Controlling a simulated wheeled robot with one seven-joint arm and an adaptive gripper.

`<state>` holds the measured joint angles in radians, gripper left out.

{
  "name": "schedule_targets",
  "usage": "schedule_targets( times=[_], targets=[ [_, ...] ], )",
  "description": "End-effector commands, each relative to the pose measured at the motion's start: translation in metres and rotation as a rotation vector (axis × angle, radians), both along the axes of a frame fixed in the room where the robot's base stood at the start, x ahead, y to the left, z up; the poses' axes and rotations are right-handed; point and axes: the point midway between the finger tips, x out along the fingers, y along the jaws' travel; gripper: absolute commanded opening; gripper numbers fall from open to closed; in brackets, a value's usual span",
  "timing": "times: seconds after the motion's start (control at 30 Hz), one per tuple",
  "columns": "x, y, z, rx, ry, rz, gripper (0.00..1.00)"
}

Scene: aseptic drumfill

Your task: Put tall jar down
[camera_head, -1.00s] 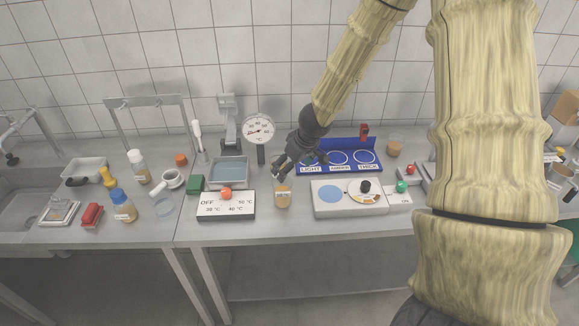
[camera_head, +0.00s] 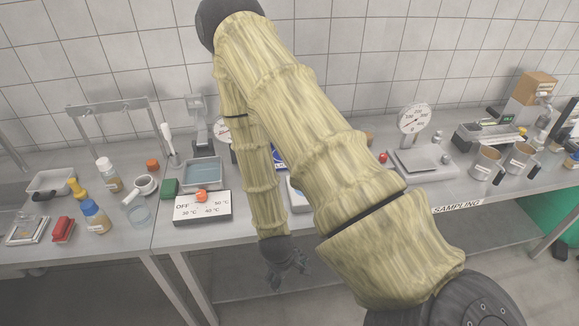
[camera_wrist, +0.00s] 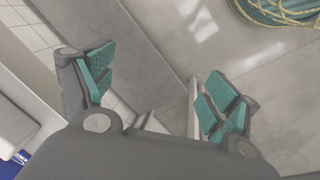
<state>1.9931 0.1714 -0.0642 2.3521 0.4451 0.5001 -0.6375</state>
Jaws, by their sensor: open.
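My gripper (camera_head: 287,262) hangs in front of the bench's front edge, below the bench top, in the head view. In the wrist view its two fingers with teal pads are spread wide, with nothing between them (camera_wrist: 155,92); floor and bench surfaces show beyond. I cannot tell which vessel is the tall jar. A small labelled jar seen earlier on the bench front is hidden behind my arm. A white-capped jar with amber contents (camera_head: 109,178) and a blue-capped bottle (camera_head: 96,217) stand upright at the left, apart from my gripper.
The water bath (camera_head: 202,173) and temperature panel (camera_head: 202,208) stand left of my arm. My arm covers most of the blue rack (camera_head: 278,158). A scale (camera_head: 423,166) and two labelled mugs (camera_head: 485,162) stand right. A green coiled hose (camera_wrist: 275,12) lies on the floor.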

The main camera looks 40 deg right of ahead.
Motion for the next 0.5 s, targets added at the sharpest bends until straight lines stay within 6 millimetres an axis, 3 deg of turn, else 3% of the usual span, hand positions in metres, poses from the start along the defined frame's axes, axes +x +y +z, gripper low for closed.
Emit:
schedule_targets(
  times=[0.1, 0.3, 0.5],
  targets=[
    [-0.041, 0.030, -0.024, 0.046, 0.013, -0.006, 0.88],
    [-0.096, 0.077, -0.048, 0.153, 0.030, -0.049, 0.88],
    [-0.122, 0.100, -0.054, 0.216, 0.045, -0.082, 0.88]
  ],
)
